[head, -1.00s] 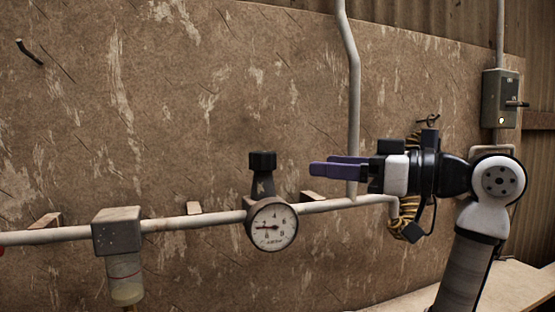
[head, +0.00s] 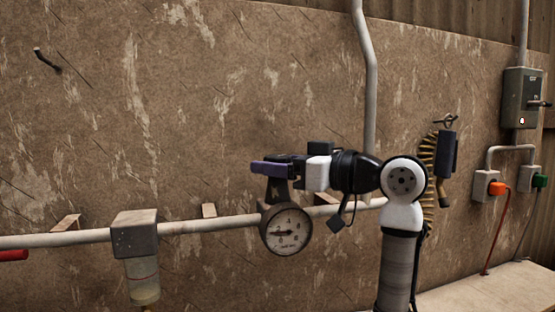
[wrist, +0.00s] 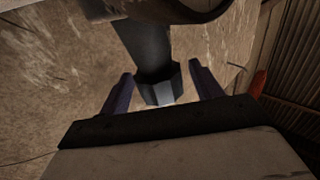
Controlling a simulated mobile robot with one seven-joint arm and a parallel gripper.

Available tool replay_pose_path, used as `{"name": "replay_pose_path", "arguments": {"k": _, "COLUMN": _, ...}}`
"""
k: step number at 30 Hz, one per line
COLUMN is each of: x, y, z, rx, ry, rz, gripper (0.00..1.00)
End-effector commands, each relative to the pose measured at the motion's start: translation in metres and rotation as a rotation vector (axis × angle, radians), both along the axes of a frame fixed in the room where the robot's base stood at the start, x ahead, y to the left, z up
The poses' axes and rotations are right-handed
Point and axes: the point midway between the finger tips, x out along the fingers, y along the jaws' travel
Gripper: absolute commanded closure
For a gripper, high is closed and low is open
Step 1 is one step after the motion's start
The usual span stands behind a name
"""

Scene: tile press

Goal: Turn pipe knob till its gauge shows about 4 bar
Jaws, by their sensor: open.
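The pipe knob (wrist: 160,88) is a dark faceted cap on a stem, between my fingers in the wrist view. In the head view my gripper hides the knob, and only its dark stem (head: 277,190) shows below. The round white gauge (head: 287,231) sits on the pipe under the stem; its needle points left, but the small figures are too blurred for an exact reading. My gripper (head: 266,167) is open, with its purple fingers on either side of the knob; it also shows in the wrist view (wrist: 160,72). I cannot tell whether the fingers touch the knob.
A grey pipe (head: 70,239) runs along the wall, with a filter unit (head: 136,235) left of the gauge and a red handle (head: 12,255) farther left. A vertical pipe (head: 370,100) rises behind my arm. A switch box (head: 522,98) and sockets (head: 487,186) are at right.

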Motion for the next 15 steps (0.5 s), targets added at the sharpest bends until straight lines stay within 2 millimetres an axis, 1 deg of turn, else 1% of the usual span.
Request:
{"name": "replay_pose_path", "arguments": {"k": 3, "x": 0.0018, "y": 0.0031, "z": 0.0000, "rx": 0.000, "ry": 0.000, "rz": -0.001, "gripper": 0.36}}
{"name": "replay_pose_path", "arguments": {"k": 9, "x": 0.0019, "y": 0.0032, "z": -0.0002, "rx": 0.000, "ry": -0.001, "rz": 0.000, "gripper": 0.36}}
{"name": "replay_pose_path", "arguments": {"k": 10, "x": 0.0019, "y": 0.0032, "z": -0.0002, "rx": 0.001, "ry": -0.001, "rz": 0.000, "gripper": 0.37}}
{"name": "replay_pose_path", "arguments": {"k": 15, "x": 0.0017, "y": 0.0032, "z": -0.0002, "rx": 0.000, "ry": -0.001, "rz": 0.000, "gripper": 0.59}}
